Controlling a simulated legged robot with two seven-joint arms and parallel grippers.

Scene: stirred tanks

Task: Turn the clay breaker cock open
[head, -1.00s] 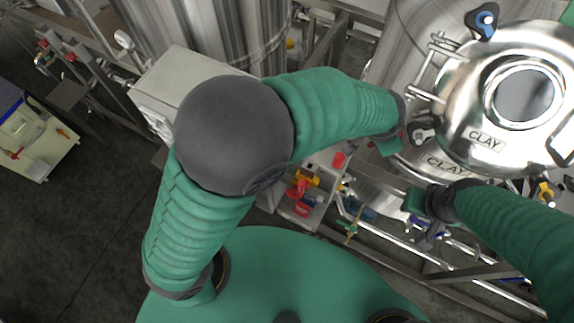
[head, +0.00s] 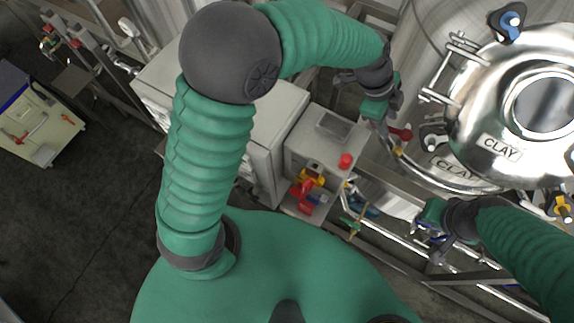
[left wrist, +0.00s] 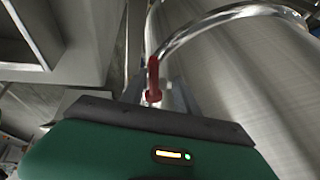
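The tank marked CLAY (head: 545,150) stands at the right of the head view, with a domed steel lid. A small red lever (head: 402,134) sits at its left side, by a curved pipe; I take it for the breaker cock. A red handle upright by the curved pipe also shows in the left wrist view (left wrist: 153,80).
A grey box (head: 325,145) with a red button (head: 345,161) stands left of the tank. Red and yellow handles (head: 307,190) sit at its lower front. Steel rails and pipes (head: 395,232) run below the tank. A cream cart (head: 38,125) stands far left on open floor.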

